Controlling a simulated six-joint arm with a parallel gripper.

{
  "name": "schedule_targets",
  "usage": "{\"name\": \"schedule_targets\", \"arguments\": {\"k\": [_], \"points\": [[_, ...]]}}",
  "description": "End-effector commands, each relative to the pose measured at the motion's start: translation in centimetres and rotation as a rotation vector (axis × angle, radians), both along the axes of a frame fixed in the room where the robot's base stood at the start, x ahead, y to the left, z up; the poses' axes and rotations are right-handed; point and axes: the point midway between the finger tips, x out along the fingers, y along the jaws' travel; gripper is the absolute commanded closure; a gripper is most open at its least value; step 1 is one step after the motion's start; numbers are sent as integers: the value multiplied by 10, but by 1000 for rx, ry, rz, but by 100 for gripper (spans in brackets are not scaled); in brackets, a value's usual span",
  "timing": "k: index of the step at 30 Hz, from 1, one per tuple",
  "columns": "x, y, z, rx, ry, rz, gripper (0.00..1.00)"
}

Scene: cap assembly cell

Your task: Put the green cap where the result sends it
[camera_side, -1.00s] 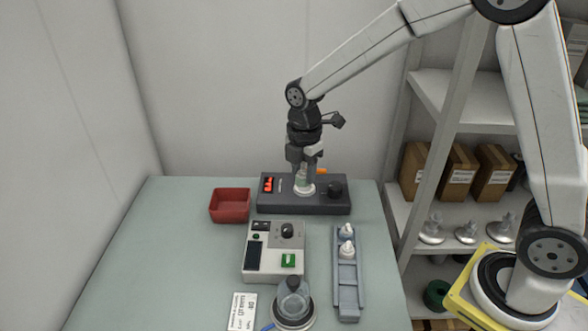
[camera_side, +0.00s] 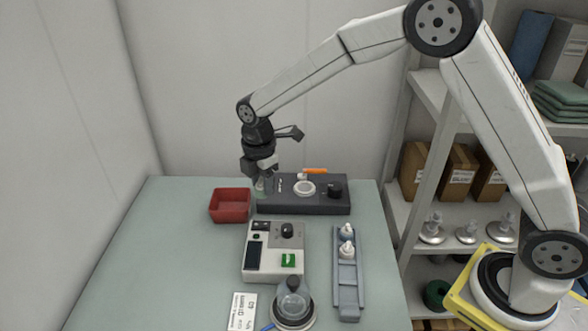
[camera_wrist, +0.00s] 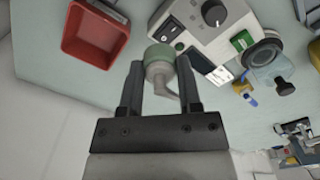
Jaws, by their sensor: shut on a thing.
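My gripper (camera_wrist: 160,92) is shut on the green cap (camera_wrist: 159,54), a pump-style cap with a dull green collar and a grey nozzle. In the side view my gripper (camera_side: 261,178) holds the cap (camera_side: 260,187) in front of the left end of the dark test box (camera_side: 320,207), hiding its display. The box's round pale seat (camera_side: 304,188) is empty. The red bin (camera_side: 230,218) stands just left of the box, and it also shows at the upper left in the wrist view (camera_wrist: 92,58). No cap shows inside the bin.
A pale control box (camera_side: 262,228) with a knob and green switch stands in front. A grey rail (camera_side: 347,285) with two white pump caps is to its right. A glass dome (camera_side: 293,300) and a printed card (camera_side: 242,312) are nearest the camera. The left table is clear.

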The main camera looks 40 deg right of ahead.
Motion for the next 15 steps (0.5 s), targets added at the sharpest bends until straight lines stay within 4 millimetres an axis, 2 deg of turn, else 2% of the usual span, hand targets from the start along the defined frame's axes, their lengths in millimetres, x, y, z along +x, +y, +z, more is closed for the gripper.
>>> {"name": "schedule_targets", "arguments": {"k": [15], "points": [[55,10,-26,0,1,0,80]]}}
